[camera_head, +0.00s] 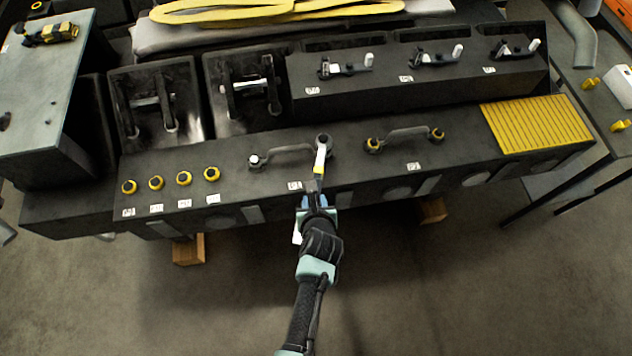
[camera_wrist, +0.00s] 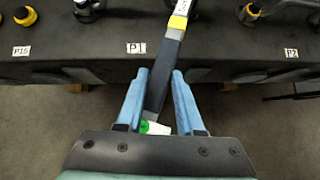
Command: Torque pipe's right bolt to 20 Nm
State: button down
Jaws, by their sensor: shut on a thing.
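My gripper (camera_head: 316,203) is shut on the dark handle of a torque wrench (camera_head: 320,160) in front of the engine block. In the wrist view my gripper's blue fingers (camera_wrist: 160,72) stand either side of the wrench handle (camera_wrist: 168,62), which has a yellow band and a green-and-white end. The wrench points away from me, and its head is at the right end of the pipe (camera_head: 287,149) above label P1. The wrench head covers the pipe's right bolt (camera_head: 323,139), so I cannot tell whether it is fully seated. The pipe's left bolt (camera_head: 254,160) shows a pale top.
A second pipe (camera_head: 406,133) with yellow-ringed bolts lies to the right, above label P2. Several yellow-ringed caps (camera_head: 184,178) stand on the left of the block (camera_head: 225,151). A yellow ribbed pad (camera_head: 536,122) covers its right end. The floor in front is clear.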

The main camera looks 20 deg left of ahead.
jog(key=shift+s+a, duration=0.15)
jog(key=shift+a, duration=0.15)
jog(key=shift+s+a, duration=0.1)
jog(key=shift+a, duration=0.3)
jog(key=shift+m, duration=0.3)
jog(key=shift+a+h, duration=0.4)
jog(key=shift+a, duration=0.05)
jog(key=shift+w+d+n+y, duration=0.2)
jog(key=shift+d+n+y, duration=0.25)
jog(key=shift+d, duration=0.6)
jog(key=shift+d, duration=0.1)
